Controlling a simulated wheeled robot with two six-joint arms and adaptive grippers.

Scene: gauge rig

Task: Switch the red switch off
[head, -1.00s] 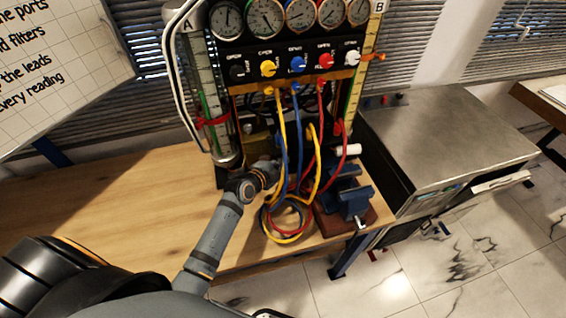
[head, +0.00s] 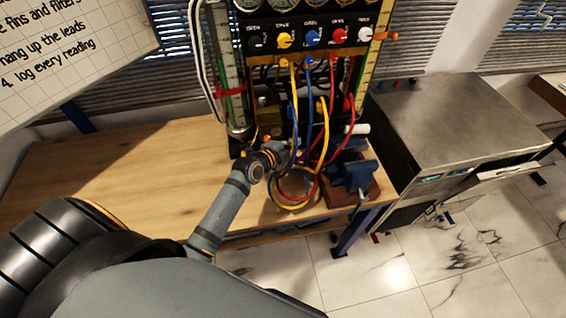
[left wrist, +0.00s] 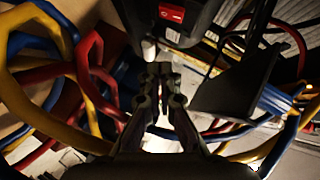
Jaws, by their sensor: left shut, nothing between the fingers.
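The red switch (left wrist: 172,13) is a small red rocker on a black housing, at the top middle of the left wrist view. I cannot tell its on or off position. My left gripper (left wrist: 160,70) is shut and empty, its fingertips just below the switch in that picture; I cannot tell whether they touch the housing. In the head view the left gripper (head: 284,150) reaches in at the foot of the gauge rig, partly behind hanging hoses. The switch is not distinguishable in the head view. My right gripper is not in view.
Yellow, blue and red hoses (head: 323,130) hang close around the left gripper and coil on the wooden bench (head: 130,160). A blue vise (head: 352,172) stands to the right. A steel cabinet (head: 450,115) is beyond it. The bench's left side is clear.

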